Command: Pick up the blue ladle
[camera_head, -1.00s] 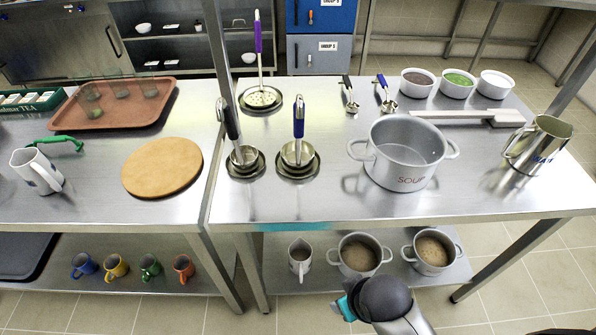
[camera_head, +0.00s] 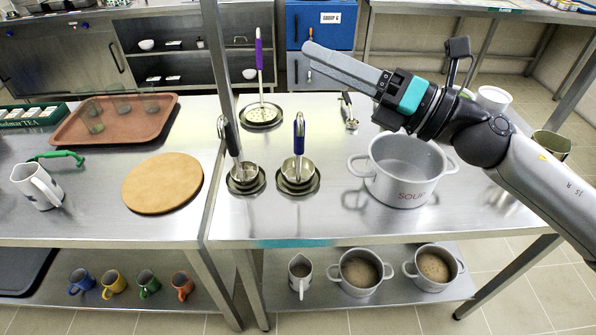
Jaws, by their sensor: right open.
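The blue ladle (camera_head: 299,135) stands upright with its bowl in a dark round holder on the steel counter, left of the soup pot. Its blue handle points up. My right gripper (camera_head: 314,59) comes in from the right, raised over the counter, with its fingers pointing left. It is open and appears empty, above the ladle handle in the picture and apart from it. My left gripper is out of view.
A black-handled ladle (camera_head: 229,140) stands close to the left, and a purple-handled skimmer (camera_head: 259,50) behind. The soup pot (camera_head: 404,172) is to the right. A vertical post (camera_head: 219,60) rises beside the black-handled ladle. The counter's front strip is clear.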

